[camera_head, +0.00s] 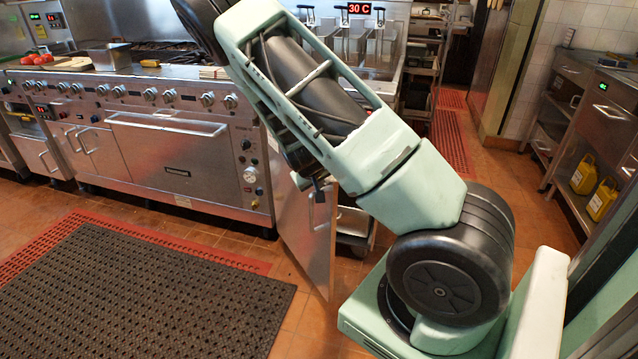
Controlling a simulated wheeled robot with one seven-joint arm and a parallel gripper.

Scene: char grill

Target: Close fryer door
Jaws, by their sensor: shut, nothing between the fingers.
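The fryer door (306,235) is a flat metal panel under the fryer. It stands swung open, its lower free corner reaching out over the tiled floor. The fryer (383,72) has wire baskets and a red display reading 30 C. My arm crosses in front of the fryer and hides much of its front and the door's upper part. My gripper (318,187) shows only as a small dark end below the arm, by the upper part of the door. It is shut and empty. I cannot tell whether it touches the door.
A steel range (177,160) with knobs and an oven stands left of the fryer. A black mat (150,295) lies on a red mat (30,255) in front. Yellow jugs (600,200) stand on a right-hand shelf. Tiled floor around the door is clear.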

